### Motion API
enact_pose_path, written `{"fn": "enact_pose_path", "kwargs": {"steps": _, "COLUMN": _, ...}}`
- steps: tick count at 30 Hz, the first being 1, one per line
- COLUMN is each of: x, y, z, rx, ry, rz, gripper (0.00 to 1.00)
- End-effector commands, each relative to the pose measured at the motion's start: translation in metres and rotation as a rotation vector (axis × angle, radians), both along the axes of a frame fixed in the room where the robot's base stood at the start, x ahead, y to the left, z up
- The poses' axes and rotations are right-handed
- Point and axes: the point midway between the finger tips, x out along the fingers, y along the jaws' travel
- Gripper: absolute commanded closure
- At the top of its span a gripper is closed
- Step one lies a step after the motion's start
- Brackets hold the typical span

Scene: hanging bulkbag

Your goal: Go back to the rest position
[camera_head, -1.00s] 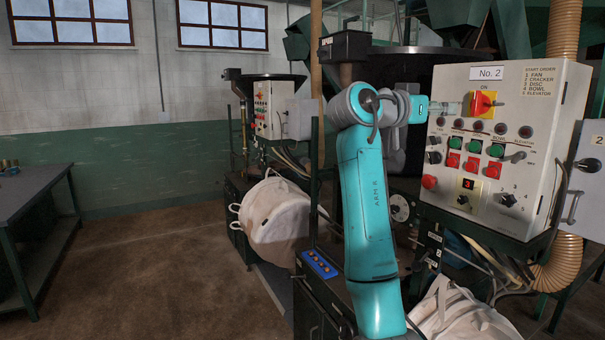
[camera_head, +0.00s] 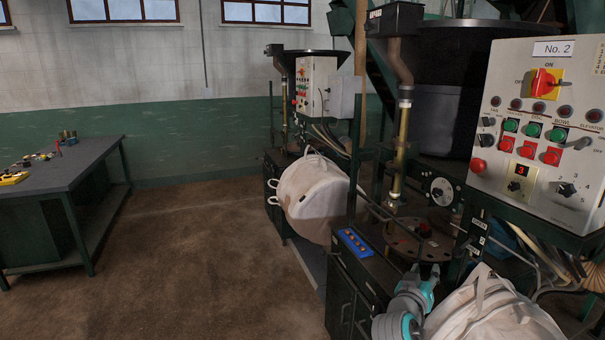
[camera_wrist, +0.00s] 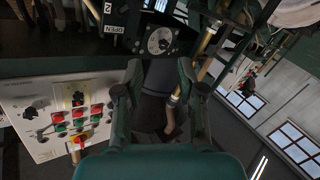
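In the wrist view my gripper (camera_wrist: 160,70) has its two dark fingers spread apart, with nothing held between them. Behind the fingers are a dark cylinder and machine parts. In the head view my arm is folded low at the bottom, just left of a white bulk bag (camera_head: 495,318). I cannot make out the fingers clearly there. The No. 2 control panel (camera_head: 530,210) stands at the right, above and apart from the arm. It also shows at the lower left of the wrist view (camera_wrist: 55,115).
A second white bulk bag (camera_head: 312,198) hangs at the machine further back. A blue button strip (camera_head: 355,242) lies on a dark cabinet left of my arm. A workbench (camera_head: 75,170) with small items stands at the left. The brown floor between is clear.

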Motion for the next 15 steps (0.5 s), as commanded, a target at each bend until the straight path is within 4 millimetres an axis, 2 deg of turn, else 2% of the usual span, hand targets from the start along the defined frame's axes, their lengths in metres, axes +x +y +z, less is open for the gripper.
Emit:
{"fn": "enact_pose_path", "kwargs": {"steps": 1, "x": -0.013, "y": 0.005, "z": -0.025, "rx": 0.000, "ry": 0.020, "rz": 0.029, "gripper": 0.61}}
{"fn": "enact_pose_path", "kwargs": {"steps": 6, "x": -0.053, "y": 0.021, "z": -0.089, "rx": 0.009, "ry": 0.060, "rz": 0.127, "gripper": 0.61}}
{"fn": "enact_pose_path", "kwargs": {"steps": 11, "x": -0.099, "y": 0.037, "z": -0.139, "rx": 0.024, "ry": 0.090, "rz": 0.213, "gripper": 0.61}}
{"fn": "enact_pose_path", "kwargs": {"steps": 15, "x": -0.145, "y": 0.050, "z": -0.176, "rx": 0.045, "ry": 0.112, "rz": 0.282, "gripper": 0.61}}
